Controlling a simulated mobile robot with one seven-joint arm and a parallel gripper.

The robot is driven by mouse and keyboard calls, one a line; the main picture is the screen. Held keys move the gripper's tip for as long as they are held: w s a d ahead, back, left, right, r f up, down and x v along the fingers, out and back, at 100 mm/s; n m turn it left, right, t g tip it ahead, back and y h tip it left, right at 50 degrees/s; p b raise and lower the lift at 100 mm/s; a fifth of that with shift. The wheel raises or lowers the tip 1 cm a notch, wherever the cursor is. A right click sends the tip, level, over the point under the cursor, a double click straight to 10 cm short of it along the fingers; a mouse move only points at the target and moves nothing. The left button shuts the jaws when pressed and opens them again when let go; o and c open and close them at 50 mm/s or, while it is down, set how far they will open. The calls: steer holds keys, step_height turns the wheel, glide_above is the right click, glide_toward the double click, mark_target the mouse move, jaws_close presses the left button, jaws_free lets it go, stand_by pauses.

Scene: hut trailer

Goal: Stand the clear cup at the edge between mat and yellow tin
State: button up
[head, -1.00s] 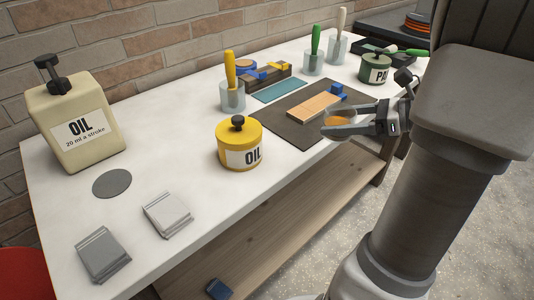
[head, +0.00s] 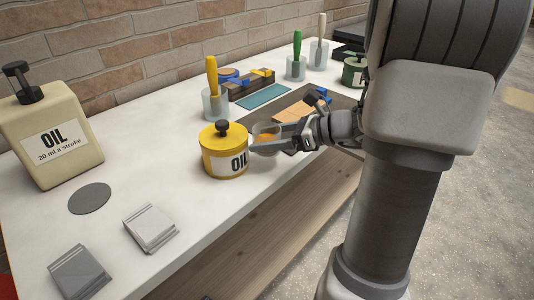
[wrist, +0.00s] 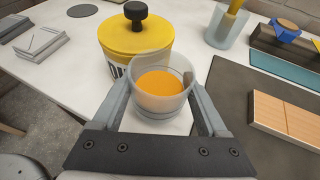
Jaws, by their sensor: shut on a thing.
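The clear cup (wrist: 160,100), with orange contents, is between the fingers of my gripper (wrist: 162,108) in the wrist view. It looks upright. In the head view my gripper (head: 262,140) is shut on the cup, just right of the yellow tin (head: 222,160). The tin, lettered OIL with a black knob, stands directly beyond the cup in the wrist view (wrist: 130,42). The dark mat (wrist: 228,80) lies to the right of the cup there. In the head view my arm hides part of the mat (head: 346,96). I cannot tell whether the cup's base touches the table.
A wooden block (head: 292,112) lies on the mat. A clear holder with a yellow-handled tool (head: 214,103) stands behind the tin. A large oil bottle (head: 50,140), a grey disc (head: 90,198) and two stacks of plates (head: 150,228) occupy the left. White table between them is bare.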

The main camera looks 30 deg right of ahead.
steer(key=shift+f+b, duration=0.7)
steer(key=shift+f, duration=1.15)
steer(key=shift+f, duration=0.1)
steer(key=o, duration=1.3)
steer(key=shift+r, duration=0.2)
steer(key=p+v, duration=0.3)
steer(key=v, duration=0.9)
steer(key=shift+d+f, duration=0.1)
